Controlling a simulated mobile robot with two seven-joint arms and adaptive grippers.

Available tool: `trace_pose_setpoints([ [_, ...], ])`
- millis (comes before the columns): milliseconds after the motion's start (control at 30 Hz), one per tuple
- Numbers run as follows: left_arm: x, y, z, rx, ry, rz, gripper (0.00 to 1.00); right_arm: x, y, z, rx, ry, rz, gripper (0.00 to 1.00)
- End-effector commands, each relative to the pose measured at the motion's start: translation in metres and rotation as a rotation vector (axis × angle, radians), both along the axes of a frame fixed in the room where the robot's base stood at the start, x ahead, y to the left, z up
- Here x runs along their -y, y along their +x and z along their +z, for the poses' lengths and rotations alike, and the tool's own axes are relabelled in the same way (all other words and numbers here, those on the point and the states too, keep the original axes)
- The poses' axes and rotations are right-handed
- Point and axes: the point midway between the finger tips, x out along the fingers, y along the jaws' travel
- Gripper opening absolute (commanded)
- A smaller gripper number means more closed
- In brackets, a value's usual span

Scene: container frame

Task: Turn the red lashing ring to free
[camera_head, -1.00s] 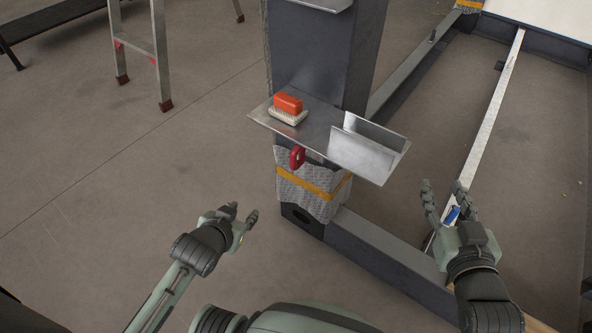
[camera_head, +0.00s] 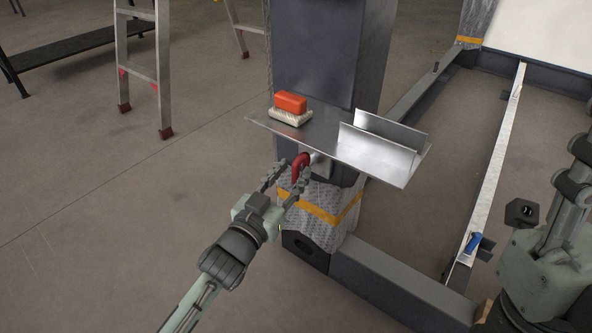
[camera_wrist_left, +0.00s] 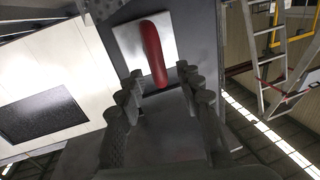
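The red lashing ring (camera_head: 300,168) hangs on the post just under the metal shelf, above the wrapped, orange-taped part. In the left wrist view the ring (camera_wrist_left: 154,54) stands out in front of a bright plate, between and beyond the fingertips. My left gripper (camera_head: 284,176) is open, its fingers reaching up to the ring; whether they touch it I cannot tell. In the left wrist view the left gripper (camera_wrist_left: 160,88) shows a wide gap with nothing clamped. My right gripper is at the right edge, partly cut off, with its fingers not clearly visible.
The metal shelf (camera_head: 262,122) juts out above the ring, holding an orange block (camera_head: 291,102) on a pale brush (camera_head: 290,117) and an angled metal channel (camera_head: 378,150). A blue-handled item (camera_head: 473,243) is on the frame rail at right. A ladder (camera_head: 142,60) stands back left. The left floor is clear.

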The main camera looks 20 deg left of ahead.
Motion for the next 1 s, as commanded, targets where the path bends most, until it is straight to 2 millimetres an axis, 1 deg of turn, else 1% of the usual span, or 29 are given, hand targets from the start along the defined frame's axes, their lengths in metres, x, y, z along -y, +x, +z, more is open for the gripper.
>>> trace_pose_setpoints([
  [33, 0.001, 0.008, -0.001, 0.002, 0.001, -0.001, 0.36, 0.000, 0.000, -0.001, 0.004, -0.003, 0.001, 0.40],
  [100, 0.003, 0.015, -0.001, 0.001, 0.000, -0.001, 0.36, 0.000, 0.000, -0.001, 0.008, -0.006, 0.001, 0.40],
  [200, 0.004, 0.022, 0.000, 0.000, -0.001, 0.000, 0.36, -0.001, 0.001, 0.000, 0.012, -0.009, 0.000, 0.40],
  [500, 0.004, 0.025, -0.001, -0.002, -0.001, 0.000, 0.36, -0.001, 0.001, 0.001, 0.013, -0.011, 0.001, 0.40],
  [567, 0.004, 0.025, -0.001, -0.002, -0.001, 0.000, 0.30, -0.001, 0.001, 0.001, 0.013, -0.011, 0.001, 0.40],
  [800, 0.004, 0.025, 0.000, -0.002, -0.001, 0.001, 0.00, -0.001, 0.001, 0.001, 0.013, -0.011, 0.001, 0.40],
  [1000, 0.003, 0.025, 0.000, -0.001, 0.001, 0.002, 0.00, -0.001, 0.001, 0.001, 0.012, -0.011, 0.001, 0.40],
])
